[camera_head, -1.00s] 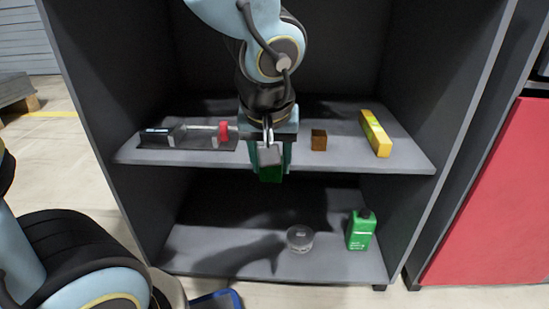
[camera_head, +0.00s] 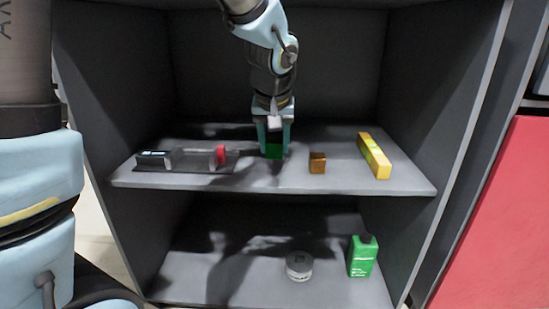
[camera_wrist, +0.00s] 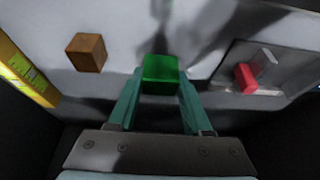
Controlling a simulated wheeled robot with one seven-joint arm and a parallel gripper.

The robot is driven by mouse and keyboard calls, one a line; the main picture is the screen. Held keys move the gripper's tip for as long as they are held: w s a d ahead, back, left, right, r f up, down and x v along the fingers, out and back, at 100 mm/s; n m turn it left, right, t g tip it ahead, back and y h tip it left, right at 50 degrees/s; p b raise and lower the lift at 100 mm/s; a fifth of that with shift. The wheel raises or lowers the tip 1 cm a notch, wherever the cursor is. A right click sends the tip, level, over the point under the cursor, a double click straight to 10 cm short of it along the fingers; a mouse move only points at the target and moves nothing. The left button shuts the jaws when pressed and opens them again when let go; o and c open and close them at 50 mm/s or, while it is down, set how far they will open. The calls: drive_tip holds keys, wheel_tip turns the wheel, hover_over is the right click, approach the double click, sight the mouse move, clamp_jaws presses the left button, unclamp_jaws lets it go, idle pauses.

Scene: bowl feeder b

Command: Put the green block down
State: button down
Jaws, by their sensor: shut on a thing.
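The green block (camera_head: 273,151) is between the fingers of my gripper (camera_head: 273,143), over the upper shelf (camera_head: 330,178) in the head view. In the wrist view the green block (camera_wrist: 160,74) sits between the two teal fingertips of my gripper (camera_wrist: 160,82), which is shut on it. The block is at or close above the shelf surface; I cannot tell whether it touches. The fingers hide part of its sides.
On the upper shelf, a brown block (camera_head: 317,163) and a yellow box (camera_head: 374,156) lie to the right. A clear device with a red end (camera_head: 220,155) lies on a dark tray to the left.

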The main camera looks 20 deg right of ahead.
sight(274, 156)
drive_tip(key=shift+w+d, duration=0.15)
drive_tip(key=shift+w, duration=0.25)
drive_tip(key=shift+f+b, duration=1.1)
drive_tip(key=shift+f, duration=0.65)
drive_tip(key=shift+f, duration=0.15)
drive_tip(key=shift+c, duration=1.7)
unclamp_jaws()
